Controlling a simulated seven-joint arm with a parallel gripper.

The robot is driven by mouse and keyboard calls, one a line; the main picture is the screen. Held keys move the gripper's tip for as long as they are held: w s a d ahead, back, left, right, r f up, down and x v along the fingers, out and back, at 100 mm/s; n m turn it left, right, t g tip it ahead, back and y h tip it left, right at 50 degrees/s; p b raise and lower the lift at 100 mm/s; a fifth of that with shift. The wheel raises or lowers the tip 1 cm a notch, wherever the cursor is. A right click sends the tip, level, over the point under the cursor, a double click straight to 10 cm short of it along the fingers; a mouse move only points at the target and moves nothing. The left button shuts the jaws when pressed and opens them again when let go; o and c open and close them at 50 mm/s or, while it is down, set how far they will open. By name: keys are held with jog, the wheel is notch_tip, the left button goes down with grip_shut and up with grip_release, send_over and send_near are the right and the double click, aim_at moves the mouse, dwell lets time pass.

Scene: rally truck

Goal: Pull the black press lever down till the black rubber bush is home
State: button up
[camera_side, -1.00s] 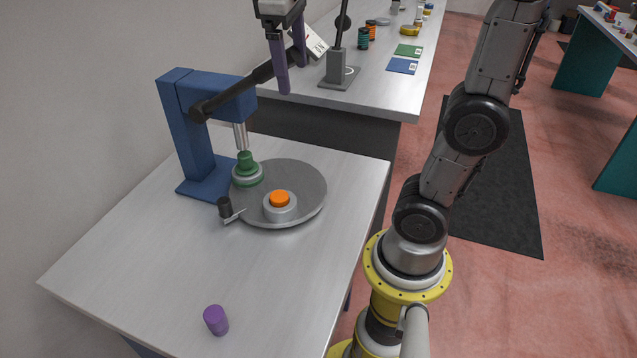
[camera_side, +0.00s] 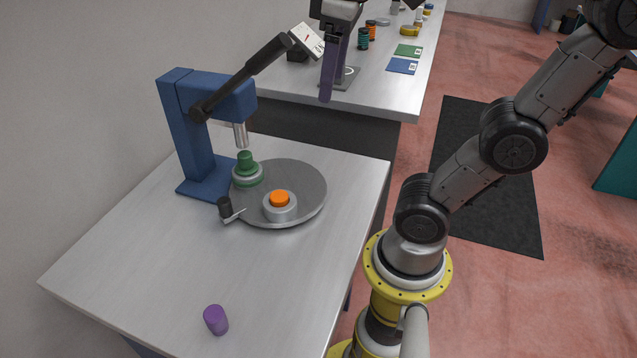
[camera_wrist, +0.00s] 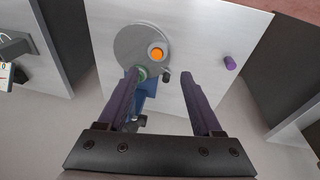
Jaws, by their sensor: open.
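The black press lever (camera_side: 250,73) slopes up to the right from its pivot on the blue press (camera_side: 195,130). My gripper (camera_side: 326,98) is open and empty, to the right of the lever's grip end and apart from it. A green bush (camera_side: 245,161) stands proud of a grey ring on the round turntable (camera_side: 310,185), below the silver ram (camera_side: 240,135); a small gap shows between them. An orange bush (camera_side: 279,198) sits in another ring. I make out no black bush.
A black knob (camera_side: 224,207) stands on the turntable's arm. A purple cylinder (camera_side: 215,320) is on the front of the table (camera_side: 150,260). A grey stand (camera_side: 345,78) and several small items are on the bench behind.

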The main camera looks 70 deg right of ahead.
jog(key=a+f+t+y, duration=0.2)
jog(key=a+f, duration=0.1)
jog(key=f, duration=0.5)
jog(key=a+f+n+t+y, duration=0.1)
jog(key=a+f+t+y, duration=0.1)
jog(key=f, duration=0.6)
jog(key=shift+s+a+y, duration=0.2)
jog(key=shift+a+y, duration=0.4)
jog(key=shift+a, duration=0.45)
